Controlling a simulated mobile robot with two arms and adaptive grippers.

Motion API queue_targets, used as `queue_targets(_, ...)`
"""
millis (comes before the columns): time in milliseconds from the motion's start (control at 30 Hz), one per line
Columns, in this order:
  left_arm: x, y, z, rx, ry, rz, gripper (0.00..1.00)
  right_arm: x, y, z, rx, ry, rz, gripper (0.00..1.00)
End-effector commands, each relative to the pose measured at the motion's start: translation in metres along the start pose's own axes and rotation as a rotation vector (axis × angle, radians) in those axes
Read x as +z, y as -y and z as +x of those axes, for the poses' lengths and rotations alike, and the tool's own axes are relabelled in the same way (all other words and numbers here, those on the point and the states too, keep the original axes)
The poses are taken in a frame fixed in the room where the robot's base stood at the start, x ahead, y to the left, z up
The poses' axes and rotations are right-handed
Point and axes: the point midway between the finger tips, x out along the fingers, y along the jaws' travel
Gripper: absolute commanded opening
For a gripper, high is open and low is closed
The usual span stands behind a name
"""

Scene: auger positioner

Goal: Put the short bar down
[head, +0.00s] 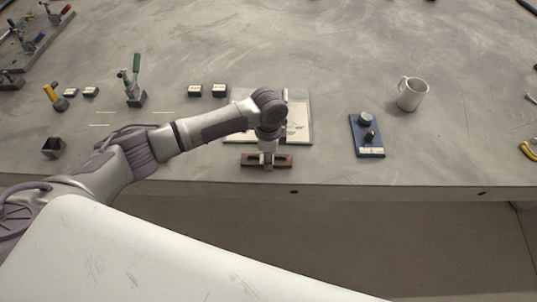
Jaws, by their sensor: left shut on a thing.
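My left gripper (268,160) points down near the front edge of the table, at the middle. It is shut on the short bar, which is mostly hidden behind the fingers and wrist. A low brown block (285,160) lies across right under the gripper, showing on both sides of it. I cannot tell whether the bar touches the block or is clear of it. My right gripper is not in view.
A white sheet or board (301,120) lies behind the wrist. A green-handled clamp (133,85), several small dark blocks and an open dark box (53,148) are at left.

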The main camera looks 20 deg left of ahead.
Motion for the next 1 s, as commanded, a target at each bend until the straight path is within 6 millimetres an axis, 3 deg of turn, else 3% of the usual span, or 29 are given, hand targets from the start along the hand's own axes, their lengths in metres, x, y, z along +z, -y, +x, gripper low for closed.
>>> queue_targets(267,-0.001,0.001,0.001,-0.001,-0.002,0.000,0.00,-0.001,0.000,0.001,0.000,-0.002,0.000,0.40)
queue_targets(300,-0.001,0.000,0.002,0.000,-0.001,0.000,0.44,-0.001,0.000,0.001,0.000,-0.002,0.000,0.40)
queue_targets(433,0.000,0.000,0.002,0.000,-0.001,0.000,0.66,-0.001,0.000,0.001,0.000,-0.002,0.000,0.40)
queue_targets(767,0.000,0.000,0.000,-0.001,-0.001,0.000,0.66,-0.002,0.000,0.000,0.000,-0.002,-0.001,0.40)
queue_targets(1000,-0.001,0.001,-0.031,-0.004,-0.004,0.001,0.66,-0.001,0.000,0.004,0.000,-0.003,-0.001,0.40)
